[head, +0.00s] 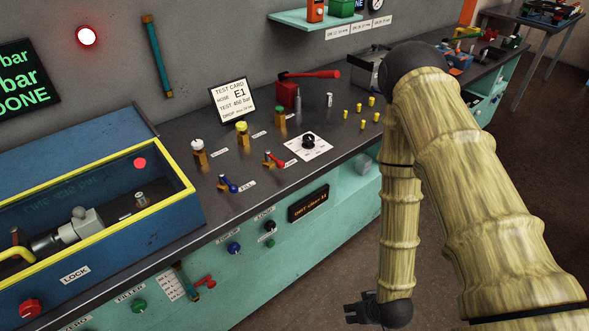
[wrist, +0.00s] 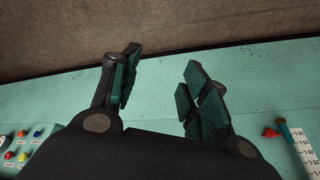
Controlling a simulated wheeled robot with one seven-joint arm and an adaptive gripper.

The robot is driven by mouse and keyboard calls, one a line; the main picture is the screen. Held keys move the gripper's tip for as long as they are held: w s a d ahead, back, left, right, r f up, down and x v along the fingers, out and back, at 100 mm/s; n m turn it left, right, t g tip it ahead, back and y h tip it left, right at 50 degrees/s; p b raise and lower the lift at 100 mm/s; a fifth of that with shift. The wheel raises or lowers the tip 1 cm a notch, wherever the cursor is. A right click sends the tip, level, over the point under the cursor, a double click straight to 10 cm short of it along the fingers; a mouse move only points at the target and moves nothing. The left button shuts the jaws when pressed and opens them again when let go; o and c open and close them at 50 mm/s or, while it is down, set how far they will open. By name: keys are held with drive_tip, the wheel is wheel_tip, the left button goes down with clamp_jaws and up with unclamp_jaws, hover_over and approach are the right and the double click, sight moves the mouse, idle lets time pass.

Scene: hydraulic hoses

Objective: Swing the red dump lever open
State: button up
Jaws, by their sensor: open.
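A small lever with a red handle (head: 274,160) stands on the bench top, right of a blue-handled lever (head: 228,184); the label beside it is too small to read. Another red lever (head: 205,281) sits on the teal front panel beside a sight tube, and it also shows in the wrist view (wrist: 271,132). I cannot tell from the labels which one is the dump lever. My gripper (head: 352,312) hangs low in front of the bench, right of and apart from both levers. Its fingers are open and empty in the wrist view (wrist: 158,82), with the teal panel behind them.
A blue trough with a yellow rim (head: 95,215) stands at left, with a hose fitting (head: 72,232) inside. A red pump (head: 287,92) with a long red handle, a test card (head: 233,100) and several capped fittings occupy the bench. The floor before the bench is clear.

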drive_tip(key=w+a+r+n+t+y+b, duration=0.1)
drive_tip(key=w+a+t+b, duration=0.15)
drive_tip(key=w, duration=0.65)
drive_tip(key=n+t+y+b, duration=0.6)
drive_tip(key=n+y, duration=0.3)
drive_tip(key=y, duration=0.2)
approach(284, 166)
drive_tip(key=w, duration=0.1)
drive_tip(key=p+x, duration=0.1)
drive_tip(key=x, duration=0.4)
drive_tip(key=p+x, duration=0.1)
drive_tip(key=x, duration=0.5)
drive_tip(key=shift+s+a+f, duration=0.1)
drive_tip(key=shift+s+a, duration=0.1)
drive_tip(key=shift+s, duration=0.1)
drive_tip(key=shift+g, duration=0.25)
clamp_jaws()
